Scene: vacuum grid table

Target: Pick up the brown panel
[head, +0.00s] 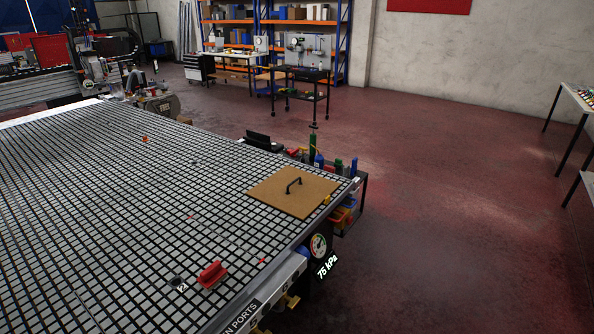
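The brown panel (276,200) lies flat on the vacuum grid table (120,200), near the table's right corner. Neither of my grippers shows in the head view.
A red block (212,274) sits on the grid near the table's front edge. A gauge (318,246) and a "75 kPa" label hang at that edge. A cart with bottles (313,148) stands behind the panel. The red floor (450,220) at right is clear.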

